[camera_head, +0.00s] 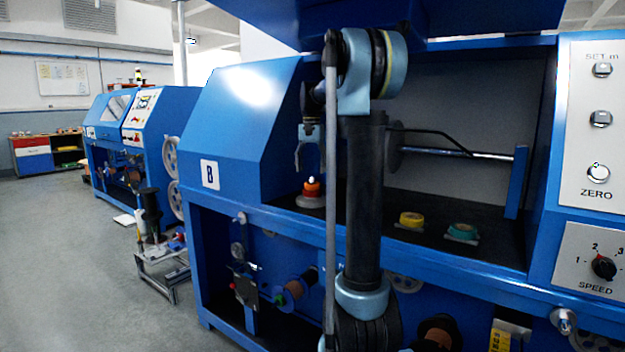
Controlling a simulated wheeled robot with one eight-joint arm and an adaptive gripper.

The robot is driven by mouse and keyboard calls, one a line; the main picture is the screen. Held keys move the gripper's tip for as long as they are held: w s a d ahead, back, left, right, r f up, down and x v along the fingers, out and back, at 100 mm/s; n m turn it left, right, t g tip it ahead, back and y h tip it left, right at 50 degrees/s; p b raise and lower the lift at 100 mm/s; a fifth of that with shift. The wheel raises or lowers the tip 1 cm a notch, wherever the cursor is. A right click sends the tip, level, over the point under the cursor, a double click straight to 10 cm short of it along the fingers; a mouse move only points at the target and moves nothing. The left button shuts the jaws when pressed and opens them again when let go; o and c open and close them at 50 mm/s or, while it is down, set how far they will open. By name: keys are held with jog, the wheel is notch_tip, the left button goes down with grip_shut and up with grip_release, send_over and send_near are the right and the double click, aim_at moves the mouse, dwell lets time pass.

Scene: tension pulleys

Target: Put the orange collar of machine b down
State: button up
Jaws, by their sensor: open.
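The orange collar (313,189) sits upright on a grey round base (309,202) on the dark shelf of machine b, the blue machine with the white "B" plate (210,174). A small pale tip shows at the collar's top. My gripper (312,170) points down just above the collar with its fingers spread. One finger shows at the left; the right side is partly hidden by my arm. No object is visible between the fingers above the collar. I cannot tell whether the fingertips touch it.
A yellow collar (411,219) and a green collar (463,230) lie on small plates farther right on the shelf. A horizontal metal shaft (470,154) crosses the bay behind my arm. The control panel (594,130) stands at the right. Another blue machine is behind left.

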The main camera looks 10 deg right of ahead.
notch_tip(320, 180, up, 8)
jog(key=s+f+n, duration=0.1)
jog(key=s+f, duration=0.4)
jog(key=s, duration=0.2)
jog(key=s+f+n+t, duration=0.1)
jog(key=s+f, duration=0.3)
jog(key=s, duration=0.4)
jog(key=s+f+n, duration=0.1)
jog(key=s+f, duration=0.4)
jog(key=s, duration=0.2)
jog(key=s+f+n+t, duration=0.1)
jog(key=s+f+n, duration=0.2)
jog(key=s+f, duration=1.4)
notch_tip(320, 180, down, 4)
jog(key=shift+s+d+r, duration=0.2)
jog(key=shift+d, duration=0.25)
jog(key=shift+o, duration=0.5)
